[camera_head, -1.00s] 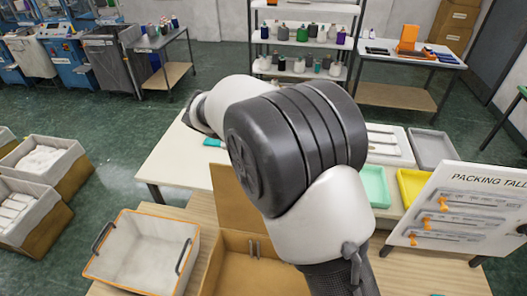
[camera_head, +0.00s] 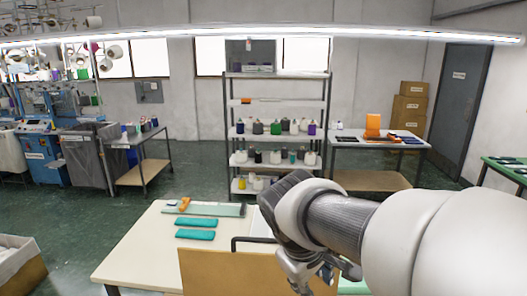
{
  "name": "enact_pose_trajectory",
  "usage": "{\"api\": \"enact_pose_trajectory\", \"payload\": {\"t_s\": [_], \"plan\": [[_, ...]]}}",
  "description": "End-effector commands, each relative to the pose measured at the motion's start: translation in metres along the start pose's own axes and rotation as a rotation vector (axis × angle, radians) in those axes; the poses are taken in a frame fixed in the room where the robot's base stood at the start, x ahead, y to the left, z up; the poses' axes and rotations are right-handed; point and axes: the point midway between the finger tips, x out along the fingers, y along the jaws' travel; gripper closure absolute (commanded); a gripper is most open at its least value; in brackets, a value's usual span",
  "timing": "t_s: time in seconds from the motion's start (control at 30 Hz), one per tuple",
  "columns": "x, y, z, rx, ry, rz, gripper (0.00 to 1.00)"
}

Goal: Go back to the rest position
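My arm reaches in from the right edge of the head view, with its white and dark grey links in front of the table. My gripper (camera_head: 310,274) hangs below the dark wrist, low in the middle of the picture, pointing down by the brown board. Its fingers are small and partly merged with the background, so I cannot tell whether they are open or shut. I see nothing clearly held in it.
A cream table (camera_head: 140,245) carries two teal folded pieces (camera_head: 195,235), a pale green piece and an orange item (camera_head: 184,204). An upright brown board (camera_head: 225,272) stands in front. A shelf rack (camera_head: 278,107) with cones stands behind, with green floor between.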

Motion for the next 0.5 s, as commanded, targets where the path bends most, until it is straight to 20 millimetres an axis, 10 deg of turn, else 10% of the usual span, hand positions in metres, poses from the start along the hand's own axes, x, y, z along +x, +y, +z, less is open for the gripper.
{"api": "enact_pose_trajectory", "payload": {"t_s": [0.3,0.5], "plan": [[0.052,-0.067,0.126,0.427,0.090,-0.118,0.67],[0.082,-0.111,0.171,0.631,0.143,-0.173,0.67]]}}
